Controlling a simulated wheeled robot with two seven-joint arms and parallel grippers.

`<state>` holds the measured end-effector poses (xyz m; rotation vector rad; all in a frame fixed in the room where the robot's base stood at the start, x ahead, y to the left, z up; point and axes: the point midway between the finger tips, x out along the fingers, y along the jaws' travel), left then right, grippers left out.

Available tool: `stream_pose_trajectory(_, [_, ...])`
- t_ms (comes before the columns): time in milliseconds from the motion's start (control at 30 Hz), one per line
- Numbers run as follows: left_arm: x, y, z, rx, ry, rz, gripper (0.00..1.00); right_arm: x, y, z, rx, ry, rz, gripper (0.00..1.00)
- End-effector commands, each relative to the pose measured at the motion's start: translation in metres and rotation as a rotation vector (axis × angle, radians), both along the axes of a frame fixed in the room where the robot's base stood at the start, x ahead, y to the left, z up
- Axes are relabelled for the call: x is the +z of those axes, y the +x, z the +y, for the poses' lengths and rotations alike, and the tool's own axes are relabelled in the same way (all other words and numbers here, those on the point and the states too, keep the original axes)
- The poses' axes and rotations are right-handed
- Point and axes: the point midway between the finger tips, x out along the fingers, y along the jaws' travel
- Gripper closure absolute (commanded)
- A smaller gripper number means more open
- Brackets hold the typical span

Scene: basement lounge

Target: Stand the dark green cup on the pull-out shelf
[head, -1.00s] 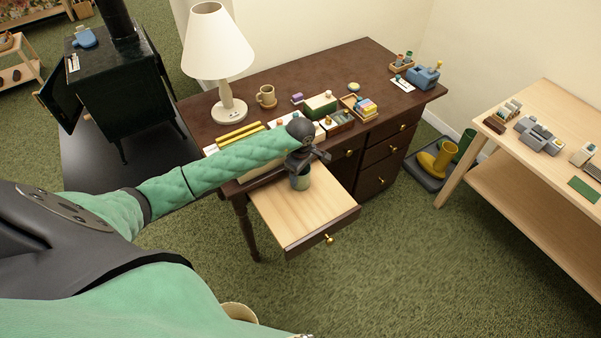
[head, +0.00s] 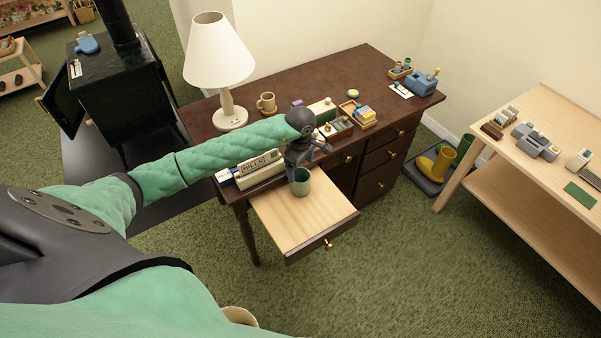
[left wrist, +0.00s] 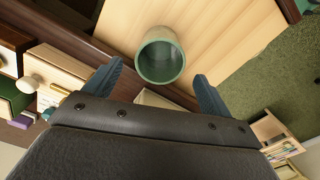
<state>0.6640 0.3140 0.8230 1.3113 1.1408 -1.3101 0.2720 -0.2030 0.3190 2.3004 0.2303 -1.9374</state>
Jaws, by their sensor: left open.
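The dark green cup (head: 301,184) stands upright on the light wood pull-out shelf (head: 290,225), near the shelf's back edge by the desk. In the left wrist view the cup (left wrist: 160,58) shows its open mouth, with the shelf (left wrist: 228,50) around it. My left gripper (head: 300,160) is just behind and above the cup. Its two fingers (left wrist: 160,85) are spread apart, with the cup beyond the tips and a gap on each side, so nothing is held. My right gripper is in neither view.
The dark desk (head: 280,85) carries a lamp (head: 220,65), a tan mug (head: 267,103), books (head: 258,168) and small boxes. The shelf's front half is bare. A light wood table (head: 540,180) stands at the right, with boots (head: 437,163) on a tray between it and the desk.

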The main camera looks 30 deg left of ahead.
Motion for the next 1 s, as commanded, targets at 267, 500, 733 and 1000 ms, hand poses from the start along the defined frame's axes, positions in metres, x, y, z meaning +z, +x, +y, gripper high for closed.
stream_pose_trajectory(267, [0.042, 0.0, 0.0, -0.001, 0.001, 0.0, 0.16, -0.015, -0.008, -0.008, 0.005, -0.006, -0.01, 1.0])
stream_pose_trajectory(500, [0.051, 0.0, 0.0, 0.0, -0.001, 0.0, 0.16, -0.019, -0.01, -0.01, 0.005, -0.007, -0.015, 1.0])
stream_pose_trajectory(733, [0.05, 0.0, 0.0, 0.0, -0.001, 0.001, 0.16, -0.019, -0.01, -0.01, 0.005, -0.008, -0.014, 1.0])
stream_pose_trajectory(1000, [0.05, -0.001, -0.003, 0.0, -0.009, 0.0, 0.16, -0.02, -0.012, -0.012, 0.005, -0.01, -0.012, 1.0])
